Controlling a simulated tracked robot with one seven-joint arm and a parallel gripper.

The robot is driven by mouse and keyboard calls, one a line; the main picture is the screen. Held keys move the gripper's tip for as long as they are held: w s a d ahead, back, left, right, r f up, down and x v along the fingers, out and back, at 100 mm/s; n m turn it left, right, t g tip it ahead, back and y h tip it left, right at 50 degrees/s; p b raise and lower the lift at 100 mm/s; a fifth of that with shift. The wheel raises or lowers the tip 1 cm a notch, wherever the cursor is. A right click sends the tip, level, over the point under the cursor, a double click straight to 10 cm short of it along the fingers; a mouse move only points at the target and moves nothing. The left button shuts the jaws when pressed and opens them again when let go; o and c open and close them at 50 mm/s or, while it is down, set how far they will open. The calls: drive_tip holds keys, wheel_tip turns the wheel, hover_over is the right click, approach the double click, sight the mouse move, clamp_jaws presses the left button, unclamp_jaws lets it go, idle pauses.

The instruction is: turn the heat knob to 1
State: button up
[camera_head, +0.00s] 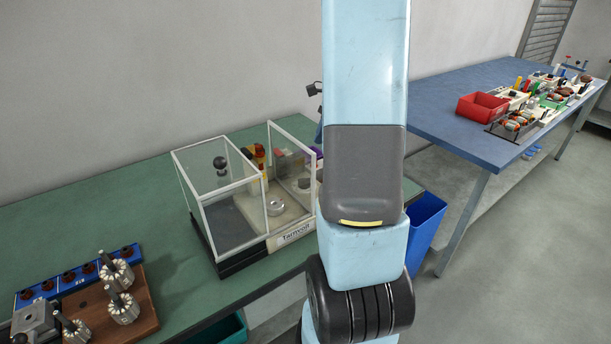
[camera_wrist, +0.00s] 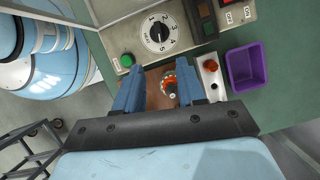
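The heat knob (camera_wrist: 159,33) is a black round knob on a pale dial with printed numbers, on a control panel at the top of the wrist view. Which number it points at is too small to tell. My gripper (camera_wrist: 163,80) shows two blue fingers spread apart, just below the knob in the picture and not touching it. A copper-and-orange armature with a shaft (camera_wrist: 170,86) shows between the fingers, and it does not look gripped. In the head view my arm hides my gripper and the knob.
Next to the knob are a green button (camera_wrist: 127,60) and dark ON/OFF switches (camera_wrist: 206,18). A red-topped part (camera_wrist: 211,65) and a purple bin (camera_wrist: 246,67) stand to the right. In the head view a clear-walled guard box (camera_head: 222,200) stands left of my arm.

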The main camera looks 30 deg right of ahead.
drive_tip(key=x, duration=1.1)
drive_tip(key=shift+f, duration=0.3)
drive_tip(key=shift+c, duration=0.3)
clamp_jaws()
